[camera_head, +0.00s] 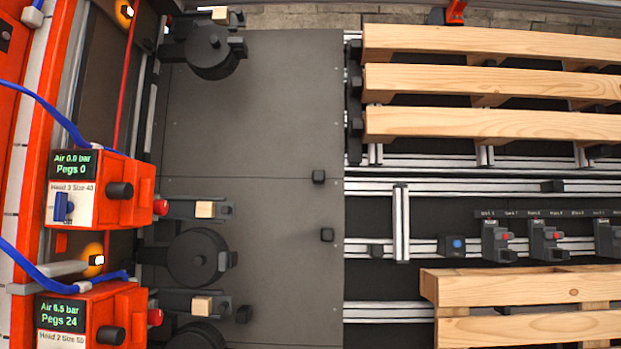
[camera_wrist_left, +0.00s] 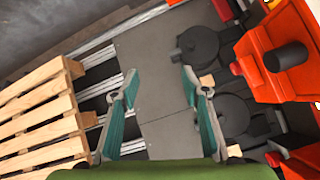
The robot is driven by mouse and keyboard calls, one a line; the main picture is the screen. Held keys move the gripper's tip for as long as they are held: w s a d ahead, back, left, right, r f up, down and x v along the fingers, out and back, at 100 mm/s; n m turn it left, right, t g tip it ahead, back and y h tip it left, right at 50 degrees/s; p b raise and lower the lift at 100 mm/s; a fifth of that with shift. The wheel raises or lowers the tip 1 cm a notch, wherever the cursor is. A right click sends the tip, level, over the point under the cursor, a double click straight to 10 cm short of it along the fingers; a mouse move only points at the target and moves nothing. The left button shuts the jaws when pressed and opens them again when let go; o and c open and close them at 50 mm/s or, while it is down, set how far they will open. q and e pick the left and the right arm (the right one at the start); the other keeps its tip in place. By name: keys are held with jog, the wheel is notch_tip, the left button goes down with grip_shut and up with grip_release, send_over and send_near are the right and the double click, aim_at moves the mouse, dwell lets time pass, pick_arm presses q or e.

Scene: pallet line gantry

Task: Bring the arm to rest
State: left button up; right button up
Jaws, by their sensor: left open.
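My left gripper (camera_wrist_left: 159,76) shows in the left wrist view. Its two teal fingers are wide apart with nothing between them, over a grey floor plate (camera_wrist_left: 150,100). No part of either arm shows in the head view, where the same plate (camera_head: 260,110) lies bare. My right gripper is in neither view.
Orange peg units (camera_head: 97,205) line the left, with blue hoses, black round discs (camera_head: 197,257) and small wood blocks (camera_head: 205,209). Wooden pallets (camera_head: 490,85) lie right on aluminium rails (camera_head: 400,222); black switch boxes (camera_head: 497,243) stand between pallets. The grey plate is mostly clear.

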pick_arm(q)
jog(key=s+n+g, duration=0.1)
jog(key=s+n, duration=0.1)
jog(key=s, duration=0.5)
jog(key=s+f+g+b, duration=0.25)
jog(key=f+b, duration=0.65)
jog(key=f, duration=2.9)
jog(key=s+a+f+b, duration=0.3)
jog(key=s+f+b, duration=0.2)
jog(key=s+f, duration=1.1)
notch_tip(320, 180, down, 3)
jog(key=shift+s+a+f, duration=0.15)
jog(key=shift+s+f, duration=0.05)
jog(key=shift+s, duration=0.05)
